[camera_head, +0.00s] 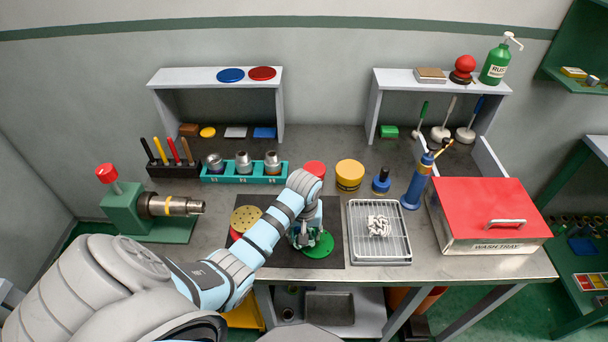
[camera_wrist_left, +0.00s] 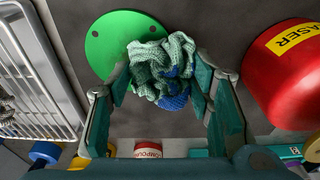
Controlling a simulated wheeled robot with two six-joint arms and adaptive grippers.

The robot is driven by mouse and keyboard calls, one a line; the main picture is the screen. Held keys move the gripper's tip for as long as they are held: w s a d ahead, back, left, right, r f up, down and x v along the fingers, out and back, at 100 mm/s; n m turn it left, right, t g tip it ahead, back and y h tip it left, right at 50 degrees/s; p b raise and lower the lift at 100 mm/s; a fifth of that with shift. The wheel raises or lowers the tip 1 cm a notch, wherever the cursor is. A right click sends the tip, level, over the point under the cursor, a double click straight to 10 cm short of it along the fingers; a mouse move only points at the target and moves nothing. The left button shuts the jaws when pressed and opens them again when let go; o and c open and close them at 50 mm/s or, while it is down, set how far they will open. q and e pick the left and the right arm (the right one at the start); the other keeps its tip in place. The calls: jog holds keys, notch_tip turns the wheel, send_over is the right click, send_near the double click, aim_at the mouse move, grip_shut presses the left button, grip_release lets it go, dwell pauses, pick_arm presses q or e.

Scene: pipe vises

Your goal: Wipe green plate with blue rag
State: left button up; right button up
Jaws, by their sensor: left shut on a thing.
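The green plate (camera_head: 318,246) is a flat round disc with small holes, lying on a dark mat (camera_head: 277,258) at the middle of the bench. In the left wrist view the plate (camera_wrist_left: 108,42) is at upper left. My left gripper (camera_head: 303,236) is low over the plate, pointing down. In the wrist view its fingers (camera_wrist_left: 165,78) are shut on a crumpled rag (camera_wrist_left: 162,62), pale green with a blue patch. The rag overlaps the plate's edge in that view; I cannot tell whether it touches. My right gripper is in neither view.
A wire rack tray (camera_head: 380,252) with a white crumpled thing stands right, then a red-lidded wash tray box (camera_head: 487,211). A red tin (camera_head: 315,169) and a yellow tin (camera_head: 349,176) stand behind.

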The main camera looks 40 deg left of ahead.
pick_arm(q)
jog(key=shift+w+f, duration=0.15)
jog(key=shift+f, duration=0.2)
jog(key=shift+s, duration=0.2)
jog(key=shift+f+b, duration=0.4)
jog(key=shift+f, duration=0.2)
